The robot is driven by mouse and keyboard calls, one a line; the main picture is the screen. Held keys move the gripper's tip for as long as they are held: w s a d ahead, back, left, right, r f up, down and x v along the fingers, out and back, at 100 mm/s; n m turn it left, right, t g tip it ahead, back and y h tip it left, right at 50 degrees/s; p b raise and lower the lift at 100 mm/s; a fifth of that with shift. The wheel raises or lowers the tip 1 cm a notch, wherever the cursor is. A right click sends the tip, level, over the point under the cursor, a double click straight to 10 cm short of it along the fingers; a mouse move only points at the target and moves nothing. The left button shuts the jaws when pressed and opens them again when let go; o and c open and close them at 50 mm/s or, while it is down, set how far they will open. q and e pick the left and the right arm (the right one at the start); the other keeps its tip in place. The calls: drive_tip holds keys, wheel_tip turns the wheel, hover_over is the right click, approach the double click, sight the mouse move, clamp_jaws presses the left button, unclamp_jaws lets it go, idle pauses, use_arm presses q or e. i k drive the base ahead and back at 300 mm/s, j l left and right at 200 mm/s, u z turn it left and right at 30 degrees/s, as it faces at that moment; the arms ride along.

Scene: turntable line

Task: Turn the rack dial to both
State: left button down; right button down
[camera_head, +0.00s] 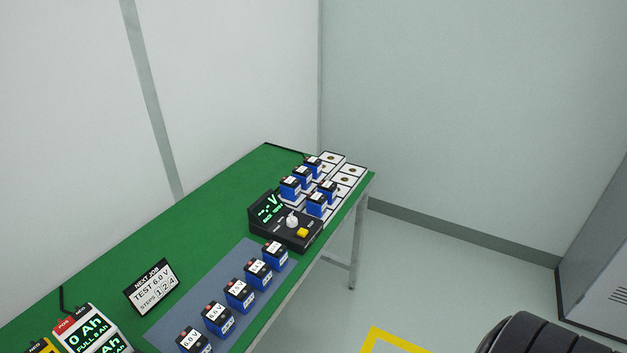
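The rack dial (292,222) is a pale round knob on top of a black tester box (313,239) on the green table. Its small labels and the setting it points at are too small to read. The box has a green-lit display (268,209) with dashes and a V, and a yellow button (303,232) beside the dial. Behind it stands a white rack (349,180) with several blue batteries (316,205) in its near slots; its far slots look empty. Neither gripper shows in the head view.
On the green table (225,197), a grey mat (167,334) holds a row of several blue batteries (239,295). A sign (151,288) reads "NEXT JOB TEST 6.0 V". A charger display (88,334) stands front left. A grey cabinet (603,265) is at right; floor between is open.

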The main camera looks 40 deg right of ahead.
sight(292, 221)
drive_tip(key=z, duration=1.45)
